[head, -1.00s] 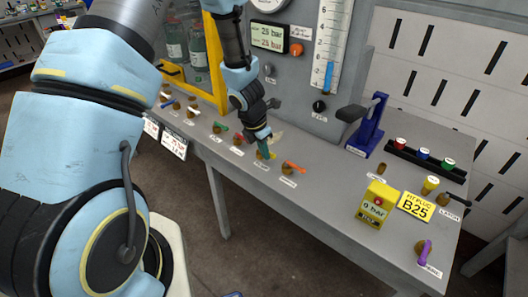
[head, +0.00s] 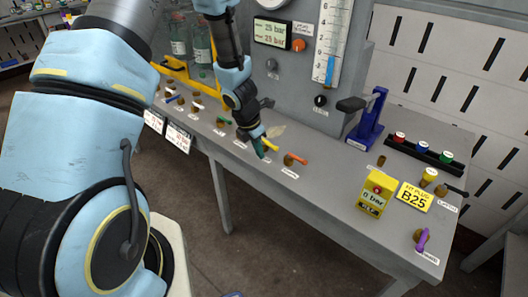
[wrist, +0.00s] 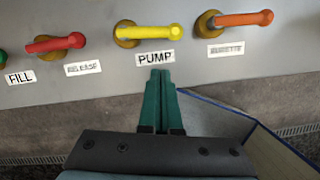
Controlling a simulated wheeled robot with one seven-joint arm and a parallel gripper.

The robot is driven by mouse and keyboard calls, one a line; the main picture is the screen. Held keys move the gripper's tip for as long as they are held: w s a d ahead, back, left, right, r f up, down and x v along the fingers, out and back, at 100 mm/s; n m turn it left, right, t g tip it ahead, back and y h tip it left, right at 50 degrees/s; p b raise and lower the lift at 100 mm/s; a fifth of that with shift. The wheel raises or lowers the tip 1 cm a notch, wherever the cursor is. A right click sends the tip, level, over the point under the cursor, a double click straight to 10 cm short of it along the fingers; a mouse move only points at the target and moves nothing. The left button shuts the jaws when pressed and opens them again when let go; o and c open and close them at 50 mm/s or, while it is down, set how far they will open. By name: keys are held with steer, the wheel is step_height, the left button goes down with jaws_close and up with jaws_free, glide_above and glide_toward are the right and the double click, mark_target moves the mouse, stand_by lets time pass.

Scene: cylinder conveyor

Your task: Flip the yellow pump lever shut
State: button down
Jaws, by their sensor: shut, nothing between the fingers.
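The yellow pump lever (wrist: 150,32) lies crosswise in the wrist view, its arm reaching right from a brass pivot, above the PUMP label (wrist: 157,58). In the head view the yellow lever (head: 271,146) shows just right of my gripper (head: 259,153), which hides part of it. My gripper's green fingers (wrist: 161,74) are shut together and empty. In the wrist view their tips are just below the PUMP label, apart from the lever in the picture. I cannot tell their height above the bench.
The orange lever (wrist: 241,19) is right of the yellow one, and the red lever (wrist: 55,43) is left. The bench (head: 330,195) has free room right of the orange lever. A yellow 0 bar box (head: 375,193) and a blue press (head: 369,122) stand further right.

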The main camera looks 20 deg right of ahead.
steer(key=p+v, duration=0.2)
steer(key=v, duration=0.8)
steer(key=shift+s+a, duration=0.2)
steer(key=s+a+r+m+y, duration=0.1)
steer(key=s+a+r+m, duration=0.2)
steer(key=a+r+m, duration=0.3)
steer(key=s+a+r+m+y, duration=0.1)
steer(key=s+a+r+m, duration=0.2)
steer(key=a+m, duration=1.3)
steer(key=a+r, duration=0.3)
steer(key=shift+a+t+y, duration=0.3)
steer(key=shift+t, duration=0.1)
steer(key=shift+s+r, duration=0.1)
